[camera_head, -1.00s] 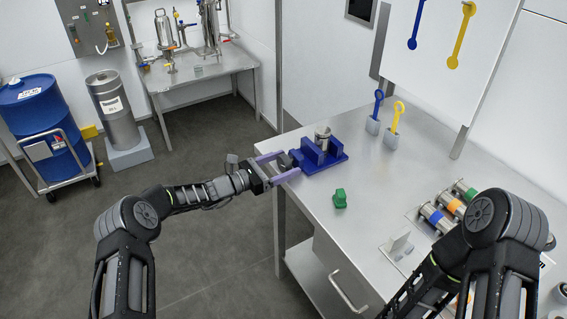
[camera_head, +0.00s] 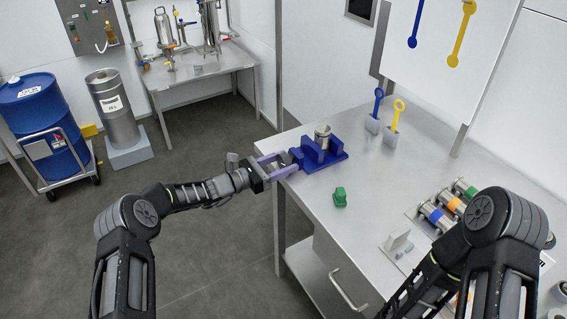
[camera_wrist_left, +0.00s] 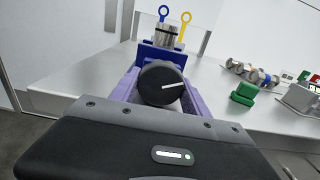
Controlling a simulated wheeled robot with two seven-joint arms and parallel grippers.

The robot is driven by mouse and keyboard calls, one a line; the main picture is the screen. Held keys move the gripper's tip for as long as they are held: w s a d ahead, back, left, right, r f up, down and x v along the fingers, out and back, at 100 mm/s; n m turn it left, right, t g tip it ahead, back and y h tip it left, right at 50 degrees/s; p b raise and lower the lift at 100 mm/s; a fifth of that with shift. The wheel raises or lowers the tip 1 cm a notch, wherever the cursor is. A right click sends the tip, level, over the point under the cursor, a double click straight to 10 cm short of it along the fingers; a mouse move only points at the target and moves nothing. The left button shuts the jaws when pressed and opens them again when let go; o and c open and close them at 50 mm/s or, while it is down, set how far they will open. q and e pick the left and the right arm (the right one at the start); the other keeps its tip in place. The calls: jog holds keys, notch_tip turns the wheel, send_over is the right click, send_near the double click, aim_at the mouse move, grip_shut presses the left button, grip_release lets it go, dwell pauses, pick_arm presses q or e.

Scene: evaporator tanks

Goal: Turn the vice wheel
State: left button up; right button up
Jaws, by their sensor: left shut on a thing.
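The blue vice (camera_head: 332,157) stands at the left edge of the steel table, with a metal cylinder (camera_head: 322,133) upright in it. The vice wheel (camera_wrist_left: 161,83) is a dark round knob with a white line, facing the left wrist camera. The white line lies nearly level, its right end slightly raised. My left gripper (camera_head: 281,164) has purple fingers on either side of the wheel and is shut on it. In the left wrist view the wheel hides part of the vice (camera_wrist_left: 158,53). My right arm shows at lower right, but its gripper is out of sight.
A green block (camera_head: 340,197) lies in front of the vice. A blue (camera_head: 377,107) and a yellow (camera_head: 396,115) ring-handled tool stand in holders behind it. Several coloured cylinders (camera_head: 451,203) lie at the right. The table between is clear.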

pick_arm(q)
jog(key=n+b, duration=0.1)
jog(key=b, duration=0.1)
jog(key=shift+f+n+b, duration=0.25)
jog(key=shift+n+b, duration=0.15)
jog(key=shift+r+n, duration=0.2)
jog(key=shift+n, duration=0.3)
jog(key=o, duration=1.4)
jog(key=shift+b+v, duration=1)
jog(key=shift+v, duration=2.9)
